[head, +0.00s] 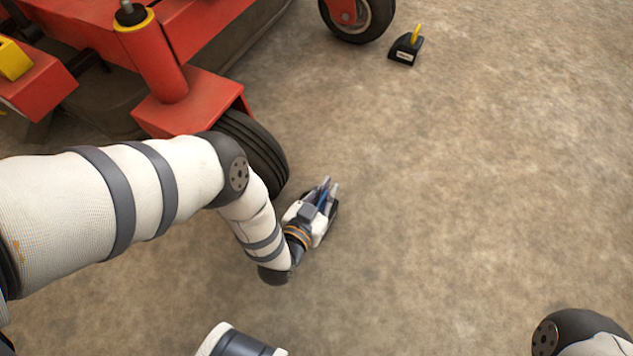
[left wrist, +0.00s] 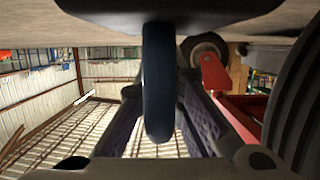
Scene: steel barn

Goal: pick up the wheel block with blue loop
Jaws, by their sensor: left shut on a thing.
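The wheel block with the blue loop is mostly hidden behind my left gripper (head: 327,188) in the head view. Only a dark edge of it (head: 331,220) and a bit of its blue loop (head: 319,198) show. In the left wrist view the picture looks upside down. The dark block (left wrist: 170,12) is at the top edge and the blue loop (left wrist: 157,85) hangs from it between my two fingers (left wrist: 160,125). My left gripper is shut on the loop. I cannot tell if the block touches the floor. My right gripper is not in view.
A red machine (head: 185,100) fills the upper left; its black front tire (head: 255,150) is close beside my left forearm. Another black wheel block with a yellow loop (head: 406,48) stands near the far tire (head: 358,15). The concrete floor (head: 480,190) to the right is clear.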

